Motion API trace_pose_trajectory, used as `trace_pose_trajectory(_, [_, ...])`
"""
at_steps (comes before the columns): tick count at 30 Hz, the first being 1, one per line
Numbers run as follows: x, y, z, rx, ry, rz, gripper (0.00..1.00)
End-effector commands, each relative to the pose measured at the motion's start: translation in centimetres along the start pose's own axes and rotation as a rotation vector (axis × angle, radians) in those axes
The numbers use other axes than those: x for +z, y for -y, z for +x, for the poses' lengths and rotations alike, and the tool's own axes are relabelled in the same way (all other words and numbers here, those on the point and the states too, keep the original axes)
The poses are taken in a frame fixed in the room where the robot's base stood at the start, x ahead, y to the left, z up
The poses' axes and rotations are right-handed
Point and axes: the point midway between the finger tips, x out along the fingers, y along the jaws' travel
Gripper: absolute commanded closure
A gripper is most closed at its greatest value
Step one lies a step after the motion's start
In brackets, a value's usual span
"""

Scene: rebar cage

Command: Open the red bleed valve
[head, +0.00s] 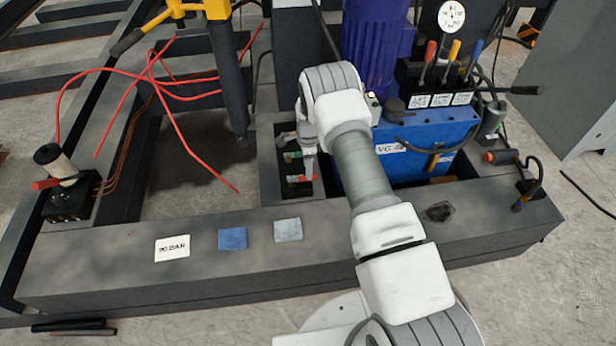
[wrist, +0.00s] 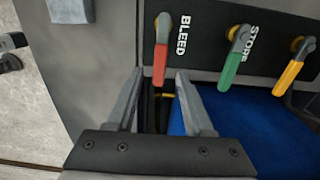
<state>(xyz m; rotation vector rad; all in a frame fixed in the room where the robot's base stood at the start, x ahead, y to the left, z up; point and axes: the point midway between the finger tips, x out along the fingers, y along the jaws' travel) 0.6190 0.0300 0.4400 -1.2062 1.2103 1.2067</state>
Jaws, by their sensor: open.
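The red bleed valve handle (wrist: 160,62) is on a dark panel beside the white word BLEED in the wrist view. It hangs from a brass-coloured stem, its lower end between my fingertips. It also shows in the head view as a small red lever (head: 298,179), partly covered by my gripper (head: 309,168). My gripper (wrist: 160,74) is open, with a finger on each side of the handle's lower end. A gap shows on both sides, and I cannot tell the depth between fingers and handle.
A green STORE handle (wrist: 235,58) and an orange handle (wrist: 295,66) sit right of the red one. A blue tank (head: 425,140) stands right of the valve panel. Loose red cables (head: 180,120) lie to the left. A dark beam (head: 100,260) runs across the front.

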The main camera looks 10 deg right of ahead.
Motion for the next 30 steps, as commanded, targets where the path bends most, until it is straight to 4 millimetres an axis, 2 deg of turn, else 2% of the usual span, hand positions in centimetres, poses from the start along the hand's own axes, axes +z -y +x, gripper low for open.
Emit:
trace_pose_trajectory(1, [0.0,0.0,1.2,0.001,0.0,0.001,0.47])
trace_pose_trajectory(6, [-0.1,0.0,2.8,-0.001,-0.001,0.001,0.47])
trace_pose_trajectory(17, [-0.1,0.0,3.2,-0.001,-0.001,0.0,0.47])
trace_pose_trajectory(20, [-0.1,0.0,3.2,-0.001,-0.001,0.0,0.62])
trace_pose_trajectory(26, [0.0,0.0,3.2,-0.001,0.0,0.0,0.98])
trace_pose_trajectory(30, [0.0,0.0,3.2,-0.001,0.0,0.0,1.0])
